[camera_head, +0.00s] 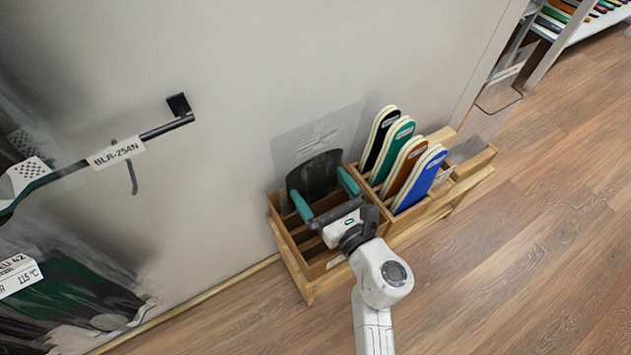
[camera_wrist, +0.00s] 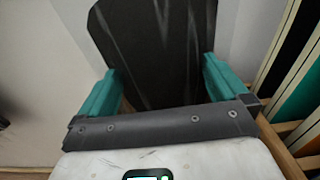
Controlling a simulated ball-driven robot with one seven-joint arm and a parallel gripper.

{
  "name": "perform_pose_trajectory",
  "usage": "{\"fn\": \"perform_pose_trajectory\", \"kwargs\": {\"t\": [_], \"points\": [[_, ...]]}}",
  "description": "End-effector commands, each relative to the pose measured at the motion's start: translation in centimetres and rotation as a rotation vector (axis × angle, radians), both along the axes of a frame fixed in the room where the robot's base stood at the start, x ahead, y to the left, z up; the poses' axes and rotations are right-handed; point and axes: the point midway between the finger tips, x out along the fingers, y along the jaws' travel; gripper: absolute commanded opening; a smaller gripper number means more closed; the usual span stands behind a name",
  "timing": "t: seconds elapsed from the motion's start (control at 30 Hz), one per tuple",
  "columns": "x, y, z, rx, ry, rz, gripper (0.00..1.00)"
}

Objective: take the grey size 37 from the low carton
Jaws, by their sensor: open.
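A dark grey, rounded sheet piece (camera_head: 316,172) stands upright in the left part of the low wooden carton (camera_head: 318,269); no size mark on it is readable. My gripper (camera_head: 319,187) is at that part of the carton, its teal fingers apart, one on each side of the dark piece. In the wrist view the dark piece (camera_wrist: 155,40) rises between and beyond the open fingers (camera_wrist: 162,82). Gaps seem to show between it and the fingers, so I cannot tell any contact. Its lower end is hidden behind the gripper's grey crossbar.
Right of my gripper, black (camera_head: 380,137), green (camera_head: 397,146), brown (camera_head: 406,166) and blue (camera_head: 421,180) insoles stand in the carton's slots. The pale wall (camera_head: 330,60) is close behind. A rod labelled BLR-254N (camera_head: 118,152) juts out at left.

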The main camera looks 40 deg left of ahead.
Motion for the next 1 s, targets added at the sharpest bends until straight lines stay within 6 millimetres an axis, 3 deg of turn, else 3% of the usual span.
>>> {"fn": "perform_pose_trajectory", "kwargs": {"t": [0.07, 0.53, 0.83, 1.0], "points": [[0.0, 0.0, 0.0, 0.000, 0.000, 0.000, 0.98], [0.0, -0.1, 0.0, 0.000, 0.000, 0.000, 0.53], [0.0, -0.1, 0.5, 0.001, 0.000, -0.001, 0.52], [0.0, -0.1, 2.8, 0.001, -0.003, -0.001, 0.52]]}}
